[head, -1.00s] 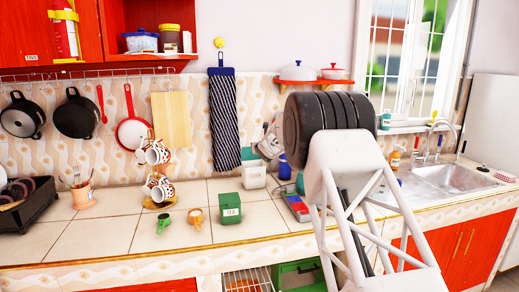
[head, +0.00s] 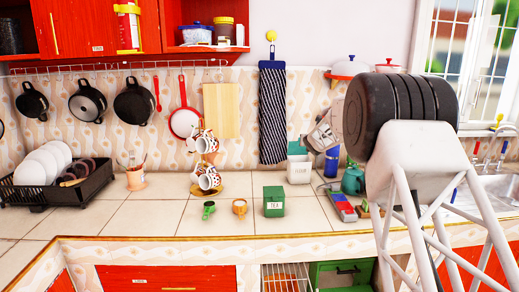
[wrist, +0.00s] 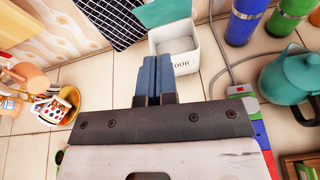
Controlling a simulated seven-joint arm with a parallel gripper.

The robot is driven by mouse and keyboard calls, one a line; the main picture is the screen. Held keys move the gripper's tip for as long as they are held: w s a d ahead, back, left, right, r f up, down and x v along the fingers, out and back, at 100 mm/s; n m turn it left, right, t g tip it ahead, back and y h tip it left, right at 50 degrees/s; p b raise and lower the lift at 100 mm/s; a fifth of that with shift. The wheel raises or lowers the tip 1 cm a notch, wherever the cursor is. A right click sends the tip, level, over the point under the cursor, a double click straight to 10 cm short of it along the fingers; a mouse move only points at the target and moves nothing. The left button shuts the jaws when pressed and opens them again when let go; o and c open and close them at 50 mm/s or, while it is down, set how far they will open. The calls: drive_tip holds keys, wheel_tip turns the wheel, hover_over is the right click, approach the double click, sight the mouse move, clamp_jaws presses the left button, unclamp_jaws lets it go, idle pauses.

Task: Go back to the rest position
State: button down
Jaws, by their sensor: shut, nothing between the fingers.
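My gripper (wrist: 157,78) is shut and empty in the wrist view, its two blue fingers pressed together. The finger tips overlap the near side of a white canister (wrist: 178,45) in that view; I cannot tell how far apart they are. In the head view my gripper (head: 310,144) is small and partly hidden behind my own arm. It shows above the white canister (head: 299,172), in front of the tiled wall. Black pans (head: 87,100) and a red-rimmed pan (head: 184,123) hang from the wall rail (head: 120,68), well to the left of my gripper.
A green tea tin (head: 274,202), a mug stand (head: 207,170) and small cups stand on the counter (head: 140,218). A teal kettle (wrist: 292,85) and blue bottle (wrist: 243,22) are right of my gripper. A dish rack (head: 85,185) is at left.

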drive_tip(key=s+a+r+m+g+h, duration=0.1)
drive_tip(key=s+r+m+g, duration=0.15)
drive_tip(key=s+m, duration=0.65)
drive_tip(key=s+a+r+m+g, duration=0.1)
drive_tip(key=s+a+r+m, duration=0.15)
drive_tip(key=s, duration=1.25)
drive_tip(key=s+r+m+g+h, duration=0.15)
drive_tip(key=s+r+m, duration=0.25)
drive_tip(key=s+m, duration=0.55)
drive_tip(key=s+a+f+m+g+y, duration=0.1)
drive_tip(key=s+a+f+m+g, duration=0.1)
drive_tip(key=s, duration=1.3)
drive_tip(key=s+a+f+m+g, duration=0.2)
drive_tip(key=s+f+m, duration=0.3)
drive_tip(key=s, duration=1.1)
drive_tip(key=s+a+f+m+g+y, duration=0.1)
drive_tip(key=s+f+m, duration=0.3)
drive_tip(key=s, duration=1.2)
drive_tip(key=a+m+g, duration=0.1)
drive_tip(key=m, duration=0.1)
drive_tip(key=shift+a+m+g+y, duration=0.2)
drive_tip(key=shift+m+g+y, duration=0.1)
drive_tip(key=shift+m+y, duration=0.1)
